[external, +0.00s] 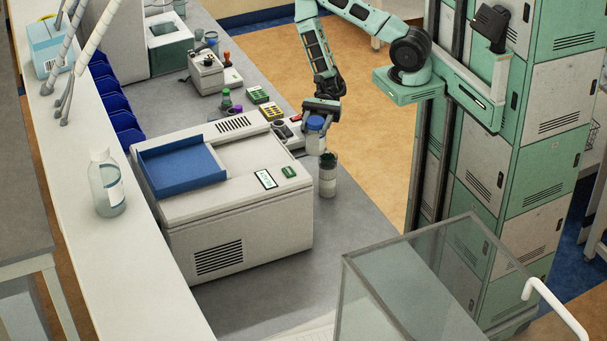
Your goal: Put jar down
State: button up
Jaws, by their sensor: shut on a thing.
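The jar (315,137) is a small clear container with a blue lid, in the external view. My gripper (320,113) is shut on it near the lid and points down from my teal arm. The jar appears upright, above or just behind a stack of dark-topped, pale cylinders (328,178) at the edge of the grey bench (352,240). I cannot tell whether the jar touches that stack.
A large white machine (235,250) with a blue tray (182,166) stands left of the jar. Small devices with yellow and green keys (270,110) sit behind it. A clear bottle (108,190) stands on the white shelf. A glass-sided case (420,290) is in front.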

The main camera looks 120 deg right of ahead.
jog(key=w+a+f+m+t+b, duration=0.1)
jog(key=a+f+b, duration=0.15)
jog(key=a, duration=1.05)
jog(key=w+a+f+b, duration=0.2)
jog(key=a+f, duration=0.2)
jog(key=a, duration=0.9)
jog(key=shift+h, duration=0.4)
jog(key=f, duration=0.6)
jog(key=f+p, duration=0.1)
jog(key=f, duration=0.2)
jog(key=shift+s+d+f, duration=0.1)
jog(key=shift+s+d, duration=0.15)
jog(key=shift+f, duration=0.15)
jog(key=o, duration=1.1)
jog(key=shift+o, duration=0.2)
